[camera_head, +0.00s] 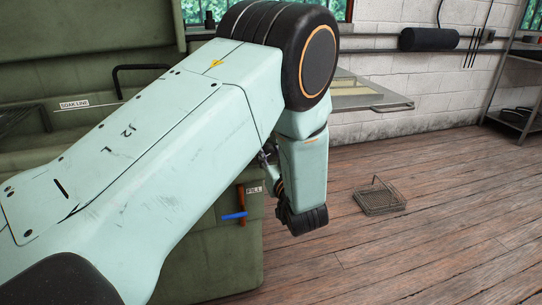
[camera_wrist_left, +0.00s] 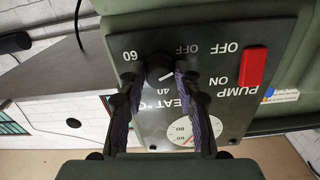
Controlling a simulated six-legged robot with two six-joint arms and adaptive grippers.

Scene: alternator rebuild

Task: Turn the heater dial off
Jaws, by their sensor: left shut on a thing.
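The heater dial (camera_wrist_left: 160,66) is a black round knob with a white line on a dark panel (camera_wrist_left: 150,122), seen upside down in the left wrist view. OFF, 40 and 60 are printed around it, with HEAT lettering below. The white line slants; I cannot tell for sure which mark it points at. My left gripper (camera_wrist_left: 162,82) is shut on the dial, one finger on either side. In the head view my left arm hides the dial and most of the gripper. My right gripper is not in view.
A red pump switch (camera_wrist_left: 252,67) and a round gauge (camera_wrist_left: 190,132) sit on the same panel, close to the fingers. A green tank (camera_head: 225,268) bears a blue valve handle (camera_head: 235,215). A wire basket (camera_head: 380,200) lies on the wooden floor, which is otherwise largely clear.

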